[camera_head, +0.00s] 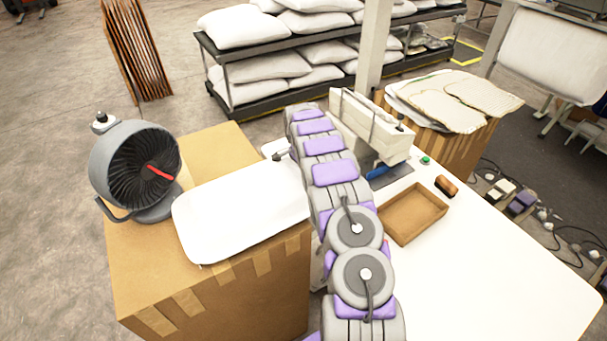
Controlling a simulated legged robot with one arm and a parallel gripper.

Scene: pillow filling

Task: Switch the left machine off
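A white sewing machine (370,125) stands at the back of the white table (480,265), just right of my arm. A small green button (426,160) sits on the tabletop to its right. A blue piece shows under the machine's head. I cannot tell from this view whether the machine is running. My segmented grey and purple arm rises from the bottom middle toward the machine's left side and hides part of it. My gripper's fingers do not show.
A dark fan (135,170) and a white pillow (240,208) rest on cardboard boxes at left. A brown tray (412,213) and an orange-brown item (446,186) lie on the table. Behind are a pillow rack (290,95) and stacked fabric (455,100). The table's front right is clear.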

